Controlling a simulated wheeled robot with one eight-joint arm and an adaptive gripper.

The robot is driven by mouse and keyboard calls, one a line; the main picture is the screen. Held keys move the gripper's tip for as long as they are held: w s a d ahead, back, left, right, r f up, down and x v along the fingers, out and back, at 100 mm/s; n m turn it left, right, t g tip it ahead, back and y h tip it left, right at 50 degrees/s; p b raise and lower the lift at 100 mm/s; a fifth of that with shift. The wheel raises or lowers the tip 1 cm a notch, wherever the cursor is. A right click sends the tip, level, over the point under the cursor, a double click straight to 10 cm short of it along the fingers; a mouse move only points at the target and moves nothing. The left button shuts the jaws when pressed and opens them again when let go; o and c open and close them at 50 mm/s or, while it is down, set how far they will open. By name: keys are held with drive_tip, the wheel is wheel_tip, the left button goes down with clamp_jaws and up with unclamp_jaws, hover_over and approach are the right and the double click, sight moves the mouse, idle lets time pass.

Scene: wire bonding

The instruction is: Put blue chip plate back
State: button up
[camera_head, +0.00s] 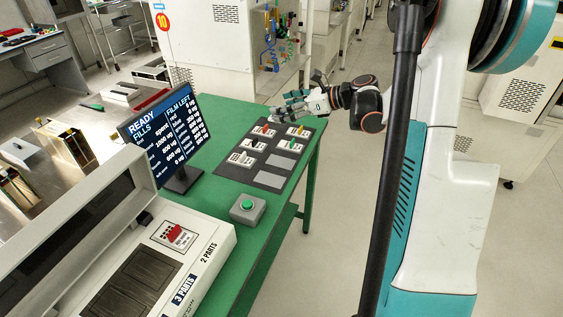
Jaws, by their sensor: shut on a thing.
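My gripper (283,113) is at the far edge of the dark mat (252,174) on the green table, reaching in from the right. It is shut on a small pale piece at its fingertips, mostly hidden by the fingers. I cannot make out a blue plate clearly, nor whether the held piece touches the mat. Several small white plates with coloured chips lie on the mat, among them an orange one (264,130), a yellow one (297,132) and a green one (289,147). Two grey slots (280,161) on the near right of the mat are bare.
A screen (165,130) stands left of the mat. A box with a green button (248,207) sits in front of the mat.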

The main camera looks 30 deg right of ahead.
sight(285, 163)
wheel_tip(285, 163, down, 20)
drive_tip(key=b, duration=0.7)
drive_tip(key=shift+r, duration=0.25)
drive_tip(key=o, duration=1.1)
drive_tip(key=shift+c, duration=0.2)
drive_tip(key=shift+s+d+r, duration=0.2)
drive_tip(key=shift+s+d, duration=0.05)
drive_tip(key=p+v, duration=0.4)
drive_tip(key=v, duration=0.7)
drive_tip(key=shift+r, duration=0.1)
